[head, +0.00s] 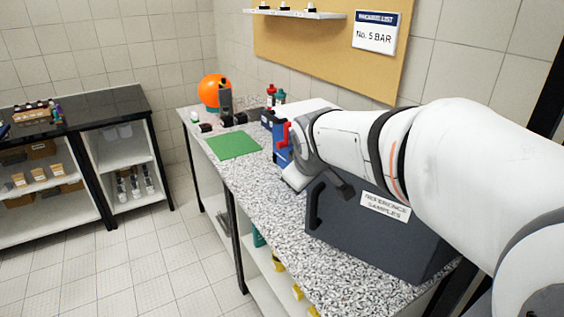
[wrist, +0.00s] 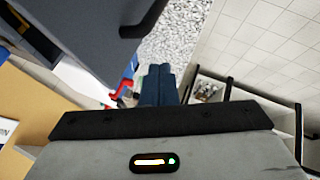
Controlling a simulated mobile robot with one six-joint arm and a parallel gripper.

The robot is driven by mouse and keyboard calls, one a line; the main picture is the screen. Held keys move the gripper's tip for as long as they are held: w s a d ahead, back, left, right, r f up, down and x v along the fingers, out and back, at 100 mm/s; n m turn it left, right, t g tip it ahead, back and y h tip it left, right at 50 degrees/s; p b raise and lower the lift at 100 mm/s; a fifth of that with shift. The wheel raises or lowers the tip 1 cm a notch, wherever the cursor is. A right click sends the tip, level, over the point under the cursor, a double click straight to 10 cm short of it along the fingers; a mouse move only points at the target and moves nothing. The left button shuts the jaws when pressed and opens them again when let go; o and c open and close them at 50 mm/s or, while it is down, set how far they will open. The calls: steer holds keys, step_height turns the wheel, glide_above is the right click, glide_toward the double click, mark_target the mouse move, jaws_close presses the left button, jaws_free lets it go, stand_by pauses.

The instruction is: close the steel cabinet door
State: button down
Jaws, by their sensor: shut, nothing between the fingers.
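The steel cabinet's dark grey door (head: 365,235) stands above the speckled counter at the right in the head view. It bears a white "Reference samples" label (head: 385,206) and a black bar handle (head: 315,204) near its left edge. My arm covers its upper part and the cabinet behind, so I cannot tell how far it stands open. In the wrist view a grey panel (wrist: 85,30) with a black handle (wrist: 144,18) fills the upper left. My gripper (wrist: 160,68) is shut and empty, its dark fingers together, apart from that handle.
The speckled counter (head: 245,185) holds a green mat (head: 233,145), an orange sphere (head: 211,90) and red-and-blue equipment (head: 281,140) close to my wrist. A black-topped shelf unit (head: 85,105) stands at the left. The tiled floor (head: 130,260) between is clear.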

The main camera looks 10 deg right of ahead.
steer(key=w+d+f+p, duration=0.3)
steer(key=w+f, duration=0.4)
steer(key=w, duration=0.2)
steer(key=shift+w+f, duration=0.4)
steer(key=shift+d, duration=0.1)
steer(key=w+d+m+g+h+b, duration=0.1)
steer(key=w+d+m+h+b, duration=0.2)
steer(key=w+d+m+b, duration=0.2)
steer(key=w+d+b, duration=0.3)
steer(key=d, duration=0.3)
steer(key=shift+w+r+m+h+b, duration=0.15)
steer(key=shift+w+m+h+b, duration=0.1)
steer(key=shift+m+h+b, duration=0.05)
